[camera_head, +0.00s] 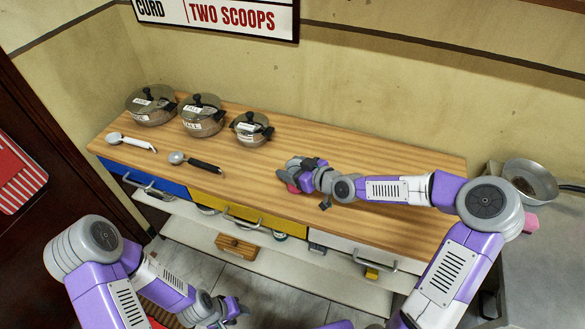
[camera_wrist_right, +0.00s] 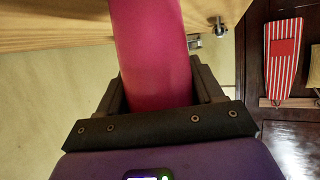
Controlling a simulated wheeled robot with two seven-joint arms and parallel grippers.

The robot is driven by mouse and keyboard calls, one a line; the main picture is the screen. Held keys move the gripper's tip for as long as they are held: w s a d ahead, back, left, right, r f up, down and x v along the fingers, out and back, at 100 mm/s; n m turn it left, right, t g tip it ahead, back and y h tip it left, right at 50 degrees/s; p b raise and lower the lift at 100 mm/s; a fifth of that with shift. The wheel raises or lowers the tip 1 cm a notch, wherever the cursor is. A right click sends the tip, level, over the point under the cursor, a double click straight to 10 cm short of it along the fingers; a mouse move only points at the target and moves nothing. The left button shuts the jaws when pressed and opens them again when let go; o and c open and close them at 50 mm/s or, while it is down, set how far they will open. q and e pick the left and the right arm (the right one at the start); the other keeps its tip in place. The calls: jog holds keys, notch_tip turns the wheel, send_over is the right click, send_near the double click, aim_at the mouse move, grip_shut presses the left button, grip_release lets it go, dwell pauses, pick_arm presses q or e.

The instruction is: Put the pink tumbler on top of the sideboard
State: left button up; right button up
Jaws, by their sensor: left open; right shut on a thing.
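My right gripper (camera_head: 290,180) is shut on the pink tumbler. It appears over the middle of the wooden top of the sideboard (camera_head: 340,160). Only a small part of the tumbler (camera_head: 292,188) shows in the head view, the rest hidden by the gripper. In the right wrist view the tumbler (camera_wrist_right: 150,50) stands out between the two fingers (camera_wrist_right: 158,90), with wooden surfaces beyond it. I cannot tell whether it touches the top. My left gripper (camera_head: 232,310) is open and empty, low in front of the sideboard.
Three lidded pots (camera_head: 203,118) stand at the back left of the top. A light scoop (camera_head: 130,142) and a black-handled scoop (camera_head: 195,161) lie before them. Bare wood lies around my right gripper. A pan (camera_head: 530,180) sits on the right counter.

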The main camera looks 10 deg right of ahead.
jog(key=o, duration=1.1)
jog(key=shift+f, duration=0.1)
jog(key=shift+c, duration=0.2)
jog(key=shift+r, duration=0.2)
jog(key=shift+s+d+r, duration=0.1)
jog(key=shift+s+d, duration=0.05)
jog(key=shift+d, duration=0.05)
jog(key=p+v, duration=0.6)
jog(key=v, duration=0.5)
jog(key=shift+s, duration=0.2)
